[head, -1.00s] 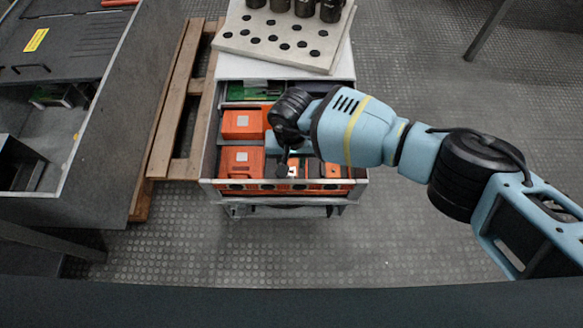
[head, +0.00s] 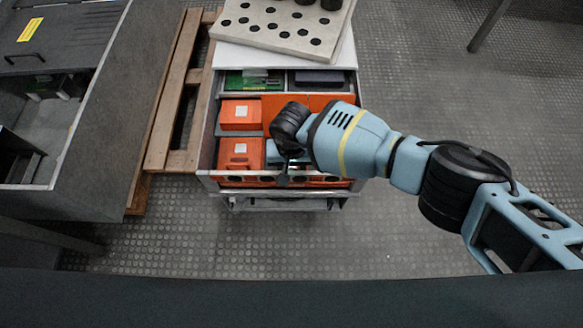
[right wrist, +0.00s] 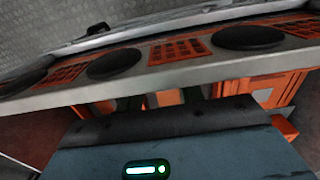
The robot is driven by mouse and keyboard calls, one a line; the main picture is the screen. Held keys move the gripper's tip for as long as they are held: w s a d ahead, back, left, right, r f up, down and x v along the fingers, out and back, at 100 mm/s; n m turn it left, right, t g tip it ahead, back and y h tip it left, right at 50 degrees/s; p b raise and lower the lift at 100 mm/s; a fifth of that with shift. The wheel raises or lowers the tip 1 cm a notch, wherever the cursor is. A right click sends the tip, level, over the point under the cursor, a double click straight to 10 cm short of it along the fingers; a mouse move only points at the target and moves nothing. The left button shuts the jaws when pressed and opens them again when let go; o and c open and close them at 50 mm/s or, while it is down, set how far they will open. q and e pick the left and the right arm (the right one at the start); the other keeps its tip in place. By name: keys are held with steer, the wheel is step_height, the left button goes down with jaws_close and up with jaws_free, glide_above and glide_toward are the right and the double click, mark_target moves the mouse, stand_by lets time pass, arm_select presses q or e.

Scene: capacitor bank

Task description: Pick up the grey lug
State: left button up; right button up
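I cannot pick out a grey lug in either view. My right arm reaches in from the right in the head view, over the open drawer (head: 205,160). My right gripper (head: 284,172) points down at the drawer's front, mostly hidden by my wrist. In the right wrist view the blue-grey gripper body (right wrist: 175,150) with a green light lies close to the drawer's front wall (right wrist: 120,75). Its fingertips cannot be made out, nor whether it holds anything. My left gripper is in neither view.
Orange boxes (head: 240,115) with pale labels fill the drawer's left side. Behind them lie a green board (head: 250,82) and a dark block (head: 320,78). A plate with holes (head: 275,22) sits on the cabinet. A wooden pallet (head: 172,100) and a grey bench (head: 95,130) stand left.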

step_height(320, 180, down, 2)
steer(key=shift+f, duration=0.1)
jaws_close()
steer(key=shift+r, duration=0.25)
steer(key=shift+w+r, duration=0.1)
steer(key=shift+r, duration=0.3)
step_height(320, 180, up, 9)
steer(key=p, duration=0.3)
